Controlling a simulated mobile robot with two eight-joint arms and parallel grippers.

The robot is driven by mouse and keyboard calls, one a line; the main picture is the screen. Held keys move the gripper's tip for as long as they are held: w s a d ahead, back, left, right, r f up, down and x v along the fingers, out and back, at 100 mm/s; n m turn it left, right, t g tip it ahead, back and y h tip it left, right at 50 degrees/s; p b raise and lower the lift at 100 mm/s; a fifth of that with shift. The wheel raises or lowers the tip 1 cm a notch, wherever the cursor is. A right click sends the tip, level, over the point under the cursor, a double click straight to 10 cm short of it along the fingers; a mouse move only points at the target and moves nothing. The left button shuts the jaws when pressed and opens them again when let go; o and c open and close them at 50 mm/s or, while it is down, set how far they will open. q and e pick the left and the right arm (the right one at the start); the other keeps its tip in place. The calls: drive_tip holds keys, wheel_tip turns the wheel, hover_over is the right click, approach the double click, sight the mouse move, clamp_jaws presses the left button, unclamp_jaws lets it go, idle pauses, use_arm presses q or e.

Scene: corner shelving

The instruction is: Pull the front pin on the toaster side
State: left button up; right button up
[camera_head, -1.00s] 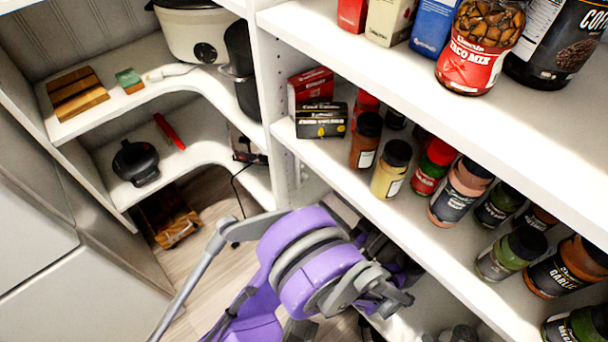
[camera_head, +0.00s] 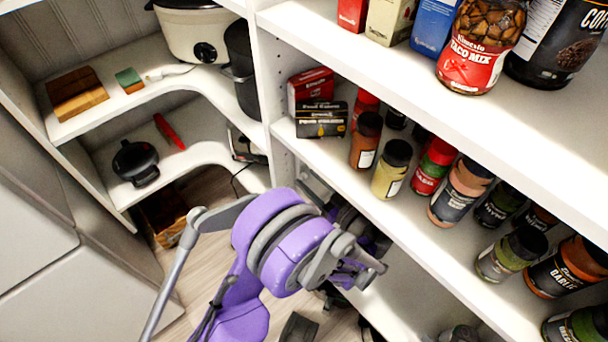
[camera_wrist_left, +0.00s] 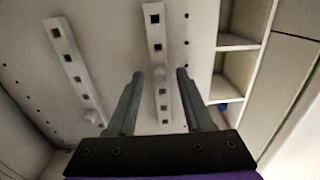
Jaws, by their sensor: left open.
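My left gripper (camera_head: 365,270) is in front of the spice shelving, below the shelf of jars, at the end of the purple arm. In the left wrist view its two grey fingers (camera_wrist_left: 159,78) stand apart with nothing held between them. Beyond them is a pale panel (camera_wrist_left: 105,65) with small dark holes and two strips with square holes. I cannot make out the front pin for certain in either view. A partly hidden appliance, possibly the toaster (camera_head: 241,143), sits on the lower corner shelf against the upright. My right gripper is out of view.
The spice shelf (camera_head: 310,147) with several jars is above and right of the gripper. The upright panel (camera_head: 270,75) divides it from the corner shelves. A black waffle-maker-like appliance (camera_head: 135,163) stands on the lower corner shelf. Open floor (camera_head: 205,255) lies left of the arm.

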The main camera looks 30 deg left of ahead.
use_arm(q)
drive_tip(key=shift+c, duration=0.3)
idle(0.7)
clamp_jaws()
idle(1.2)
drive_tip(key=shift+d, duration=0.15)
drive_tip(key=shift+v, duration=2.85)
drive_tip(key=shift+s, duration=0.1)
